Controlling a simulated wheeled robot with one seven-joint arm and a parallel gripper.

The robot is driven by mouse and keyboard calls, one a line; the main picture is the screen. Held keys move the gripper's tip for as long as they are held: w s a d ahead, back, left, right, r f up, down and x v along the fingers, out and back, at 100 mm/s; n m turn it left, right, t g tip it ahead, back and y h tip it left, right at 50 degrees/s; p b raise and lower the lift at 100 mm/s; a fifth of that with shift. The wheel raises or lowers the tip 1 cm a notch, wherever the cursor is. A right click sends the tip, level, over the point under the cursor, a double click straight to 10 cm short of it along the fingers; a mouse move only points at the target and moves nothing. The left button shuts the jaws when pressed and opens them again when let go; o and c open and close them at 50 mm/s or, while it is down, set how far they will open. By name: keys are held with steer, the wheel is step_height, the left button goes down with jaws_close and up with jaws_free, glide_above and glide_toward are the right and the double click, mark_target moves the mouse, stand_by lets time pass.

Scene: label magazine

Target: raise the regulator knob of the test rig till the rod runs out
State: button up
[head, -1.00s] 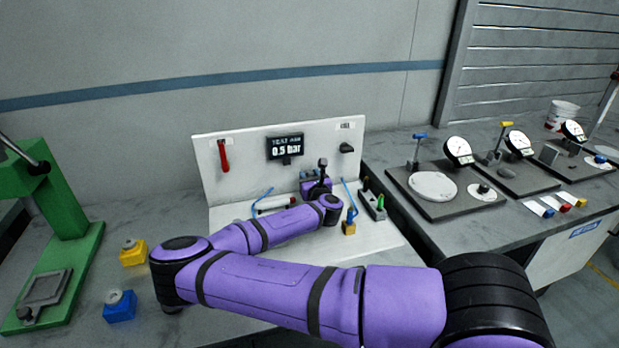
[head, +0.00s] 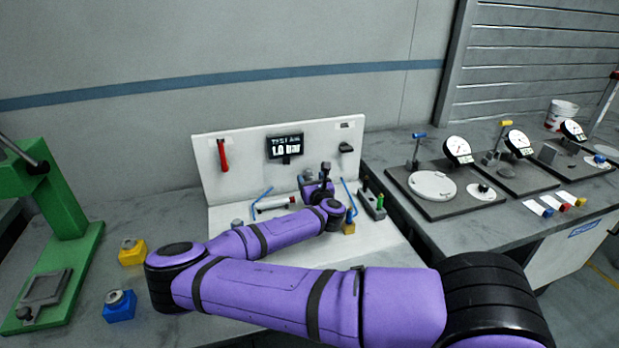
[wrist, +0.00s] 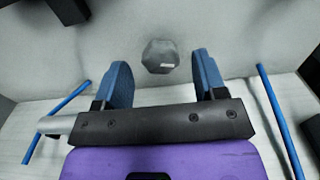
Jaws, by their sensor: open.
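The regulator knob (wrist: 160,56) is a grey faceted knob with a small white mark, on the pale panel in the wrist view. My gripper (wrist: 161,70) is open, with one blue finger on each side of the knob and a visible gap to both. In the head view my purple wrist hides most of the fingers and the rig behind them. The display (head: 285,147) on the test rig's white back panel (head: 235,180) reads 1.0 bar. A pale cylinder (head: 274,203) lies on the rig's base; how far its rod stands out is unclear.
Blue hoses (wrist: 280,120) run on both sides of my gripper. A red handle (head: 222,155) hangs on the panel. A green press (head: 60,220), yellow block (head: 132,252) and blue block (head: 120,305) stand left. Dial gauges (head: 457,149) stand right.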

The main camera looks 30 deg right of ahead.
steer(key=s, duration=0.2)
steer(key=s+a, duration=0.1)
steer(key=s, duration=0.5)
steer(key=shift+s+a, duration=0.2)
steer(key=shift+a, duration=0.15)
steer(key=shift+f, duration=0.15)
stand_by(1.4)
